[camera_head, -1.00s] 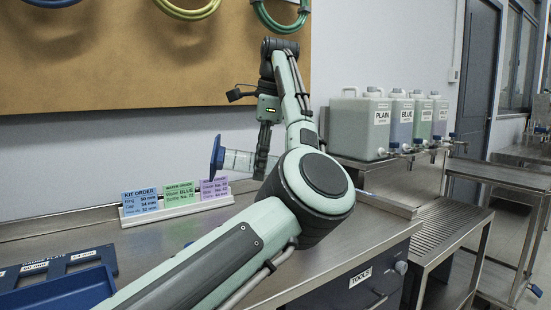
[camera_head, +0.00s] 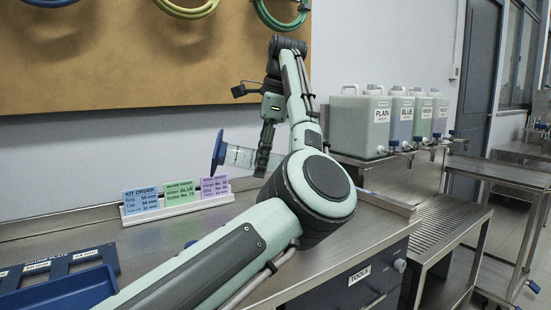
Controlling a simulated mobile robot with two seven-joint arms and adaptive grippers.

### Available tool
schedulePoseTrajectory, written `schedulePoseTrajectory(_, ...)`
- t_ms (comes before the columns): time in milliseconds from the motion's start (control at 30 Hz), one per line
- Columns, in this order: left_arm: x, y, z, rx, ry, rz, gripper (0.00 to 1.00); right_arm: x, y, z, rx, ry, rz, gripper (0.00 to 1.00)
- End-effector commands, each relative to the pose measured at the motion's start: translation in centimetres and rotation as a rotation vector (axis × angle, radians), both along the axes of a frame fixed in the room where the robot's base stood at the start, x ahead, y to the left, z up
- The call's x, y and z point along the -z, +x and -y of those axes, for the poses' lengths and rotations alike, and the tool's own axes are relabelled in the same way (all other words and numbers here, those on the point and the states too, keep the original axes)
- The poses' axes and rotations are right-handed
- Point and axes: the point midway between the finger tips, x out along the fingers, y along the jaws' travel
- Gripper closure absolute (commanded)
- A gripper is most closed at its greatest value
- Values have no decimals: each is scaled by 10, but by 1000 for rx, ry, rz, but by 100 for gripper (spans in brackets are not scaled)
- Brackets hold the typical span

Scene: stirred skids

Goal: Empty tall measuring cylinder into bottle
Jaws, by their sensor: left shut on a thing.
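The measuring cylinder (camera_head: 240,156) is clear with a blue base (camera_head: 217,153). It is held in the air above the bench, lying nearly on its side. Its base points left and sits a little higher than the other end. My left gripper (camera_head: 263,162) is shut on it. The cylinder's mouth end is hidden behind the gripper and my arm, and I cannot see whether liquid is in it. No bottle that I can make out shows; my left arm covers much of the bench. My right gripper is not in view.
A card rack (camera_head: 178,202) stands at the back of the metal bench (camera_head: 150,232). A blue tray (camera_head: 62,290) is at the lower left. A small blue patch (camera_head: 190,244) shows beside my arm. Several labelled jugs (camera_head: 360,122) with taps stand on the right.

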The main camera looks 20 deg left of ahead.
Motion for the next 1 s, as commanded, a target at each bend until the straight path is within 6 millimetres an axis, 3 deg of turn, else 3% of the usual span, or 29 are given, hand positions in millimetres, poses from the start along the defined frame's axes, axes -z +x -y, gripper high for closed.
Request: schedulePoseTrajectory(1000, -3, 1, 2, 1, 31, -15, 100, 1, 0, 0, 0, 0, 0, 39)
